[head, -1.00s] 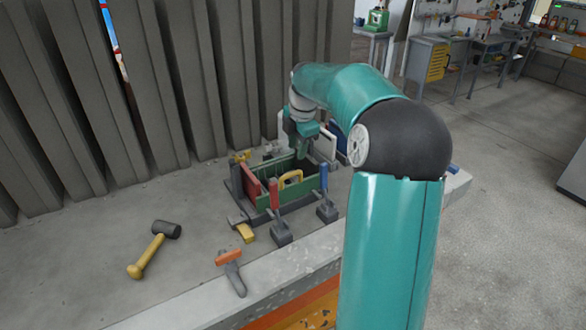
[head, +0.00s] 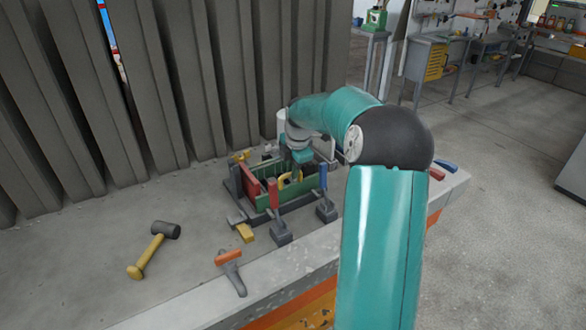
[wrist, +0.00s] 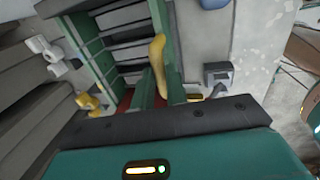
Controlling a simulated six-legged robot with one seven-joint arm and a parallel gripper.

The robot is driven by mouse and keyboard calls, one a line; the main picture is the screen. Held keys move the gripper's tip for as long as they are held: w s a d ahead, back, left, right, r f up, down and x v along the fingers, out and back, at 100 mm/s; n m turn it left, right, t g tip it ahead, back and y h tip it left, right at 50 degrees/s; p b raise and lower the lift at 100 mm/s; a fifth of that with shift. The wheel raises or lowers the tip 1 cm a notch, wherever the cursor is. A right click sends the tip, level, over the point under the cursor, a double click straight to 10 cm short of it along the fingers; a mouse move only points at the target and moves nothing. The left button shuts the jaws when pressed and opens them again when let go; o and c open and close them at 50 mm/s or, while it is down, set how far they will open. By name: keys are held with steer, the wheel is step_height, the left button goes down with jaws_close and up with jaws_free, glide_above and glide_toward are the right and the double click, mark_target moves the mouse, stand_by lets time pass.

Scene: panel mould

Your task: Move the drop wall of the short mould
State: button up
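The mould (head: 262,202) stands on the grey table, with green long walls and a red end wall (head: 252,188). Its near green wall (head: 290,192), seemingly the drop wall, has a yellow handle (head: 286,180) beside it. My gripper (head: 297,170) is low over the mould, close to this handle. In the wrist view the yellow handle (wrist: 158,66) stands beyond the dark edge of my gripper, along the green wall (wrist: 173,35).
A clamp with a red handle (head: 273,193) and one with a blue handle (head: 323,177) stand along the near side. A yellow-handled mallet (head: 150,255) and an orange-handled tool (head: 231,268) lie left and in front. The far-left table is clear.

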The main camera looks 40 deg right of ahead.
jaws_close()
steer(key=shift+s, duration=0.15)
steer(key=s+f+t, duration=0.2)
steer(key=s, duration=0.5)
steer(key=shift+s+a+f+t, duration=0.15)
steer(key=shift+s+f+t, duration=0.1)
steer(key=shift+f+t, duration=0.15)
steer(key=o, duration=0.6)
jaws_free()
steer(key=shift+s, duration=0.2)
steer(key=shift+w, duration=0.2)
